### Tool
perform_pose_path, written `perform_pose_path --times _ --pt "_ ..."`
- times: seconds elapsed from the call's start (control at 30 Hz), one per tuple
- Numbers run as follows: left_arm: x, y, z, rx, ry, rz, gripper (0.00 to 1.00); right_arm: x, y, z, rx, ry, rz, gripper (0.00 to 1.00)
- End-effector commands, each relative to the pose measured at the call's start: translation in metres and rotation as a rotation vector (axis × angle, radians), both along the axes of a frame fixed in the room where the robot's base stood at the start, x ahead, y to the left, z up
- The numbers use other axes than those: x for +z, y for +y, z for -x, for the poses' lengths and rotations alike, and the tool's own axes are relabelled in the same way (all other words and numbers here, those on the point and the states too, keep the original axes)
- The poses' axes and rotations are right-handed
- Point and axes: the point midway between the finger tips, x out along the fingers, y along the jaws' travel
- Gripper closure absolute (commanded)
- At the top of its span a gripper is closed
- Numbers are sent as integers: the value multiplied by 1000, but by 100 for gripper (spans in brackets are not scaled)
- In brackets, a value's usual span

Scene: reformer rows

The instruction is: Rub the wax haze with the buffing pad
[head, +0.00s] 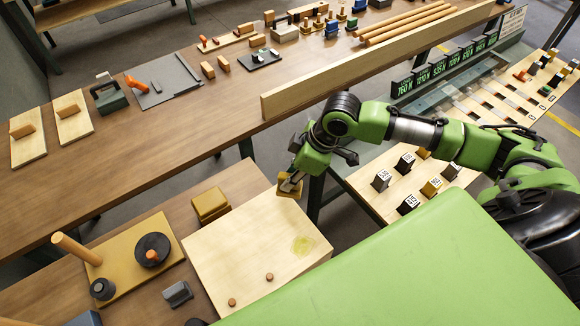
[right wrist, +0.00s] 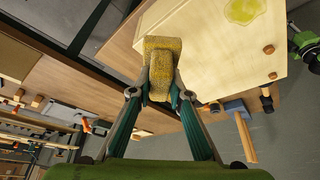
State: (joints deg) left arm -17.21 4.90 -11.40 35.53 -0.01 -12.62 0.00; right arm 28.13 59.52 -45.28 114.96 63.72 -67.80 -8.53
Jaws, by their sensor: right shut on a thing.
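The wax haze (head: 302,245) is a yellowish smeared patch on the pale wooden panel (head: 225,250), near its right corner. It also shows at the top of the right wrist view (right wrist: 243,10). My right gripper (head: 290,186) is shut on the yellow, rough-faced buffing pad (right wrist: 164,60). The gripper and pad are over the panel's far corner, to the far side of the haze and apart from it. I cannot tell whether the pad touches the panel. My left gripper does not show.
Two small wooden pegs (head: 270,276) stand on the panel's near part. A yellow block (head: 210,205) sits at its far left edge. A yellow-brown board (head: 130,258) with a dowel and black discs lies left. A long bench (head: 190,130) with a raised plank (head: 350,68) runs behind.

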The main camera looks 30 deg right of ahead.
Motion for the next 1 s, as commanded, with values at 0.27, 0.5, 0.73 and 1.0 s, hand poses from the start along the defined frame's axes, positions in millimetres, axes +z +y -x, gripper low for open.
perform_pose_path --times 0.27,0.5,0.73,1.0 --pt "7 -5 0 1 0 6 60 19 -1 -3 -5 -2 0 100" --pt "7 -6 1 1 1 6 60 19 -1 -3 -5 -2 0 100" --pt "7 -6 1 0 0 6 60 19 -1 -3 -5 -2 0 100" --pt "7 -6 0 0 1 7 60 19 -1 -3 -5 -2 0 100"
